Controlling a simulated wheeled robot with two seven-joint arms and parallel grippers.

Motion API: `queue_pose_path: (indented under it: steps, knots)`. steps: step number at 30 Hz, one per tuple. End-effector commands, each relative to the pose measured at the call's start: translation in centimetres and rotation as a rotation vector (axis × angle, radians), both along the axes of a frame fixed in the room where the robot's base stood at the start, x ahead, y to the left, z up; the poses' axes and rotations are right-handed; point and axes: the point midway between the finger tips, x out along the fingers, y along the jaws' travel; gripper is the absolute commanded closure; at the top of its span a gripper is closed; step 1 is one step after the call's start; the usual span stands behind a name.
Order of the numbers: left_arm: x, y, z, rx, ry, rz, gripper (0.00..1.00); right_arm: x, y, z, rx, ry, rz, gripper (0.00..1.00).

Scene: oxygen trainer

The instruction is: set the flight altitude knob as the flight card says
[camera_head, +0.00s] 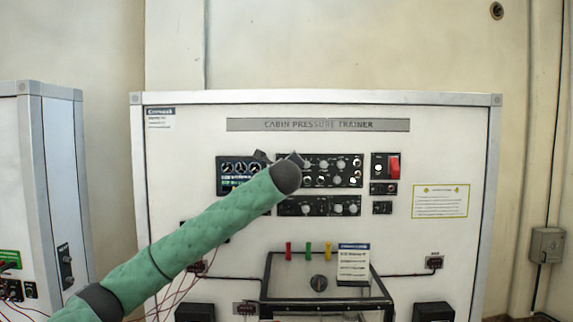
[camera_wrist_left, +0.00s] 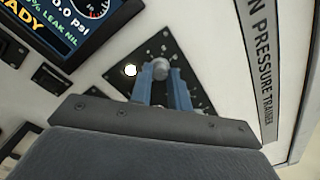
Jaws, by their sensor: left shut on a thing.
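My left gripper (camera_wrist_left: 162,85) is at the trainer's front panel, with its two blue fingers shut on a round grey knob (camera_wrist_left: 160,67). The knob is on a small dark plate with a lit white spot beside it. In the head view my green arm reaches to the panel's upper middle, and its dark wrist hides the fingers and this knob. The knob's marks are too small to read. A white card with a blue header (camera_head: 353,265) stands on the glass-topped box; its text is too small to read. My right gripper is not in view.
The cabin pressure trainer (camera_head: 470,130) carries a gauge display (camera_head: 228,180), a dark knob panel (camera_head: 342,180) and a red switch (camera_head: 394,167). Another cabinet (camera_head: 52,180) stands at left.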

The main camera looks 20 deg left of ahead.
Motion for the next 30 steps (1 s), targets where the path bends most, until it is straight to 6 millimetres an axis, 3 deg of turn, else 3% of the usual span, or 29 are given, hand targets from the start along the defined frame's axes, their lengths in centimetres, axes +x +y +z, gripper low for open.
queue_pose_path:
  steps: [8,26,27,30]
  knots:
    - [0.0,-0.2,-0.4,0.112,0.038,-0.003,1.0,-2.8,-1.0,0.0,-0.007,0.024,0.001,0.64]
    - [0.1,-0.2,-0.6,0.146,0.049,-0.003,1.0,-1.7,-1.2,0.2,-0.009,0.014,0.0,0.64]
    - [0.1,-0.2,-0.6,0.146,0.05,-0.002,0.76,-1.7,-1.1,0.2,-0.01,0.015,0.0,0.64]
    - [0.0,-0.2,-0.5,0.146,0.048,-0.002,0.6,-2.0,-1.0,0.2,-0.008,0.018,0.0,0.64]
